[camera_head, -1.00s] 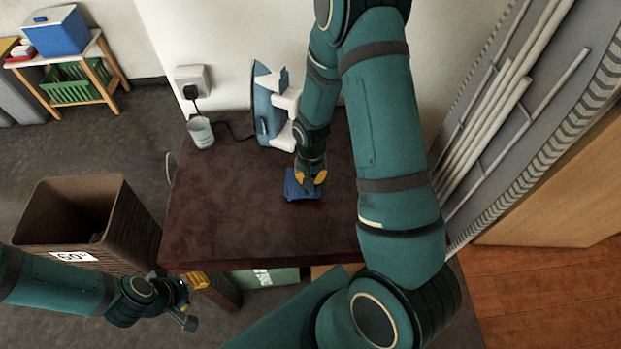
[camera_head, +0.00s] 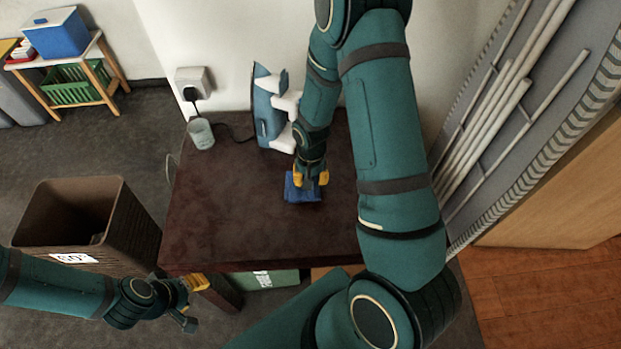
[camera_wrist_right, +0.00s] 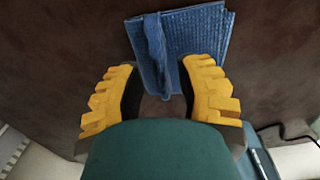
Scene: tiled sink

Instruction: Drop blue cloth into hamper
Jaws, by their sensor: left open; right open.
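The blue cloth (camera_head: 303,189) lies folded on the dark brown table, under my right gripper (camera_head: 311,179). In the right wrist view the cloth (camera_wrist_right: 196,35) has a raised fold that reaches down between the fingertips. My right gripper (camera_wrist_right: 160,82) is open, with its yellow fingers on either side of that fold. I cannot tell whether they touch it. The brown hamper (camera_head: 130,222) stands on the floor left of the table, open at the top, with a white label on its front. My left gripper (camera_head: 192,300) is open and empty, low beside the table's front left corner.
The table (camera_head: 235,215) is clear in its left and front parts. An iron (camera_head: 268,110) stands at the back, beside my right forearm, with a cord to a wall socket. A cup (camera_head: 200,133) stands at the back left corner. A shelf (camera_head: 75,80) is far left.

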